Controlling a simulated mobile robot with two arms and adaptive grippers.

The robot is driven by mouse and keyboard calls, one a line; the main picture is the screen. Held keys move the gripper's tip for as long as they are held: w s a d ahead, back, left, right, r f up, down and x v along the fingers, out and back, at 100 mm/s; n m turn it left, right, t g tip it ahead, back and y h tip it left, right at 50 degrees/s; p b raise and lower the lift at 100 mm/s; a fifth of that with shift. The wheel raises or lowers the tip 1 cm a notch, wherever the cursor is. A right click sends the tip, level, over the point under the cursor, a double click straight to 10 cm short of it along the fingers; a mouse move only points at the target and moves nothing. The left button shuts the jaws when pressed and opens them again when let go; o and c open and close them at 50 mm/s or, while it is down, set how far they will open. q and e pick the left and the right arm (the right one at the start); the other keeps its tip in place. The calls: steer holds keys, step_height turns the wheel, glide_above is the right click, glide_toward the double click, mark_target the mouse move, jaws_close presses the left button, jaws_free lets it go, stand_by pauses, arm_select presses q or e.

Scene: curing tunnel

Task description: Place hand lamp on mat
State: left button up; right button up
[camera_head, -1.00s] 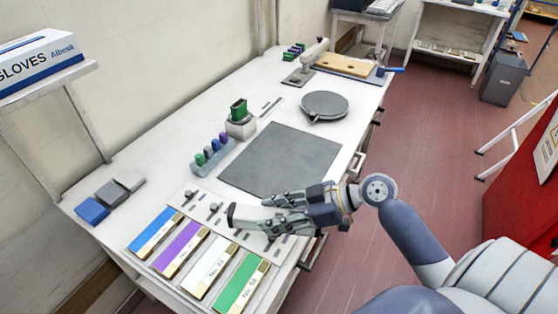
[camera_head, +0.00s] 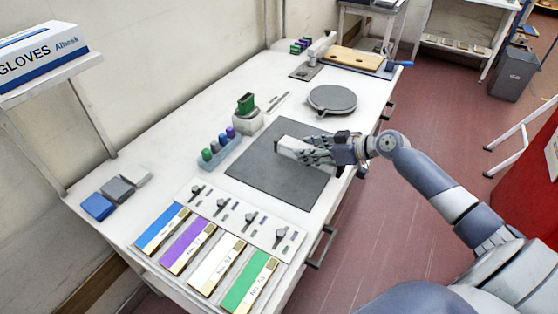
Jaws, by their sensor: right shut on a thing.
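The dark grey mat (camera_head: 262,175) lies flat on the white workbench. My right gripper (camera_head: 308,153) is over the right part of the mat, with its arm coming in from the right. It is shut on the hand lamp (camera_head: 289,145), a whitish elongated body that sticks out to the left of the fingers. The fingers hide part of the lamp. I cannot tell whether the lamp touches the mat or is just above it. My left gripper is out of view.
A round grey plate (camera_head: 332,99) lies behind the mat. A green-topped block (camera_head: 246,112) and a rack of coloured bottles (camera_head: 219,151) stand left of it. A panel with several dark fittings (camera_head: 242,219) and coloured labelled strips (camera_head: 187,246) lie in front.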

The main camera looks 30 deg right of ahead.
steer(key=a+p, duration=0.1)
steer(key=a, duration=0.2)
steer(key=w+a+p, duration=0.1)
steer(key=a+p, duration=0.1)
steer(key=a, duration=0.2)
steer(key=w+a+p, duration=0.1)
steer(key=a+p, duration=0.1)
steer(key=a, duration=0.2)
steer(key=shift+w+f, duration=0.2)
steer(key=shift+a+f, duration=0.15)
step_height(320, 180, down, 4)
steer(key=shift+w+r+p, duration=0.15)
steer(key=shift+r+p, duration=0.1)
steer(key=shift+p, duration=0.1)
steer(key=shift+f, duration=0.15)
steer(key=o, duration=1.3)
